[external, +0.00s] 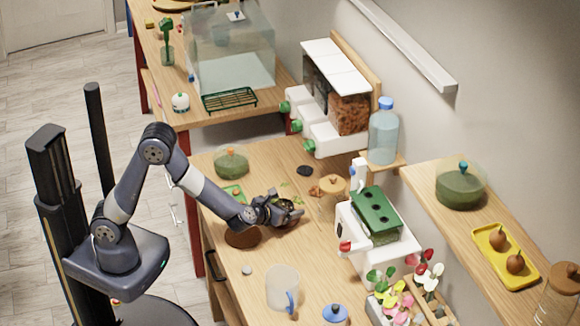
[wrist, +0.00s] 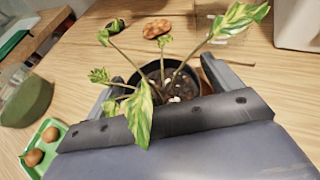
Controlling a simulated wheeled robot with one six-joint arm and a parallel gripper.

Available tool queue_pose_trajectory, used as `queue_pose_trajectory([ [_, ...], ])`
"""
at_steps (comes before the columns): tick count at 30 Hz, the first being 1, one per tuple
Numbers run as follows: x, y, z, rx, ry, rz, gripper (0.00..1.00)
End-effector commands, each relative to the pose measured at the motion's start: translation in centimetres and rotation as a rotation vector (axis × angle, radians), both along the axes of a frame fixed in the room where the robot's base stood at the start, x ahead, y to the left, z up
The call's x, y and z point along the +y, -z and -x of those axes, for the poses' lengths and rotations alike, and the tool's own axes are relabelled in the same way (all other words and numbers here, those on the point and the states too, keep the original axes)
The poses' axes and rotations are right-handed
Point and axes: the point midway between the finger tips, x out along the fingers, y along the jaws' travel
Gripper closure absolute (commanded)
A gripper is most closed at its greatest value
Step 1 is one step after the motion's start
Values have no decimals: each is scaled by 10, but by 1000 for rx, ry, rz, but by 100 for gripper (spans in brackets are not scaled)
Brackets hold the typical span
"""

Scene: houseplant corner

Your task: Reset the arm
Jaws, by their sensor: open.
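My gripper (external: 284,211) is low over the wooden worktop (external: 262,270), at the end of my outstretched arm. In the wrist view my gripper (wrist: 168,72) is open, with its dark fingers on either side of a small black pot (wrist: 150,70). The pot holds dark soil and a plant with green and yellow variegated leaves (wrist: 140,115). The plant's stems spread up over the gripper. Whether the fingers touch the pot, I cannot tell. In the external view the gripper largely hides the pot.
A green domed pot (external: 231,163) and a green tray (external: 233,194) stand left of the gripper. A brown round mat (external: 243,237) lies near the front edge. A clear mug (external: 282,288) and a white box with a green top (external: 378,216) stand nearby. A glass tank (external: 232,55) stands behind.

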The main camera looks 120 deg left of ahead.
Motion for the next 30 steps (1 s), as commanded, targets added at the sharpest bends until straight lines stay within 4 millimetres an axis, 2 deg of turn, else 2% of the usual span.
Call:
queue_pose_trajectory([
  [1,-11,-9,1,-5,5,-3,15],
  [18,-108,-50,27,-6,7,-2,15],
  [30,-39,-20,11,0,-3,-2,15],
])
